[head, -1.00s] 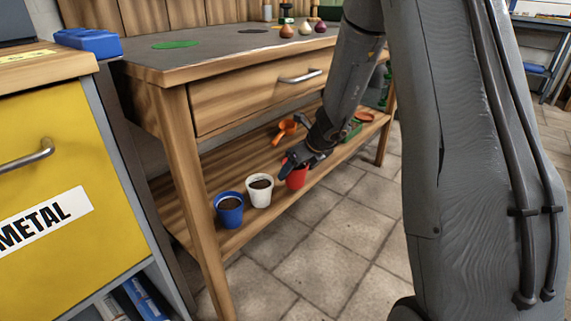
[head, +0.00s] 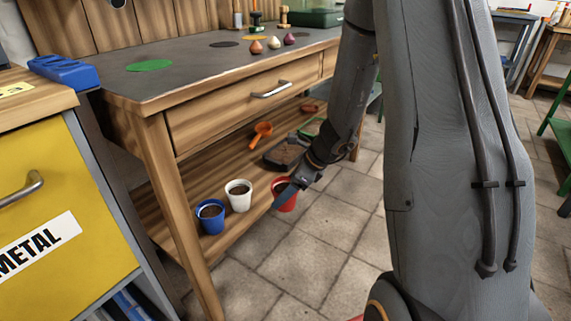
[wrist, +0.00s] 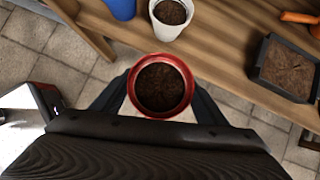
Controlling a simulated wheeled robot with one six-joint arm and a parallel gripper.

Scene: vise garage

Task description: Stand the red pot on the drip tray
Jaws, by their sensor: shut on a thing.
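The red pot (head: 285,197) has dark soil in it and is roughly upright, out past the front edge of the lower shelf. My gripper (head: 289,187) is shut on it. In the wrist view the red pot (wrist: 160,84) sits between my two dark fingers, with floor tiles below it and the shelf edge just beyond. Flat green (head: 149,66), dark (head: 224,44) and orange (head: 255,37) discs lie on the bench top. I cannot tell whether one of them is the drip tray.
A blue pot (head: 211,219) and a white pot (head: 238,198) stand on the lower shelf (head: 175,208). A black soil-filled tray (head: 285,155) and an orange scoop (head: 262,130) lie behind. Onion-like bulbs (head: 274,42) stand on the bench top. The yellow cabinet (head: 70,190) is at left.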

